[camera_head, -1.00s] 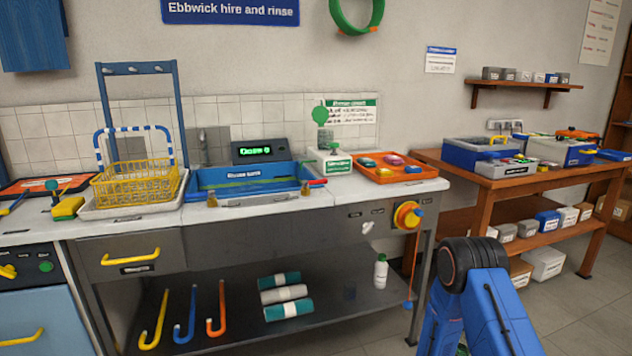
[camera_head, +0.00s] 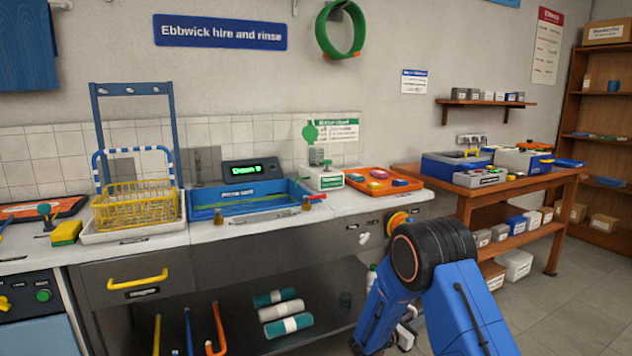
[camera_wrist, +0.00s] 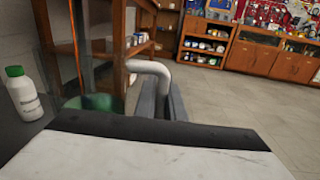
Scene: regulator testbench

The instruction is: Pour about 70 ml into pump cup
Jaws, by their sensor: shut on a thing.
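My gripper (camera_wrist: 168,98) shows in the wrist view as dark grey fingers around a pale, curved, handle-like tube (camera_wrist: 150,68). It is shut on this tube. A dark green, see-through vessel (camera_wrist: 95,103) sits just left of the tube and looks joined to it, though the join is unclear. The large white and black shape at the bottom hides much of this view. In the head view my folded arm hides the fingertips and the held thing. I cannot pick out the pump cup for certain in either view.
A white bottle with a green cap (camera_wrist: 24,93) stands left in the wrist view. The head view shows a blue sink tray (camera_head: 240,205), a yellow basket (camera_head: 133,207), a white green-labelled box (camera_head: 323,177) and an orange tray (camera_head: 400,187). Open floor lies at the right.

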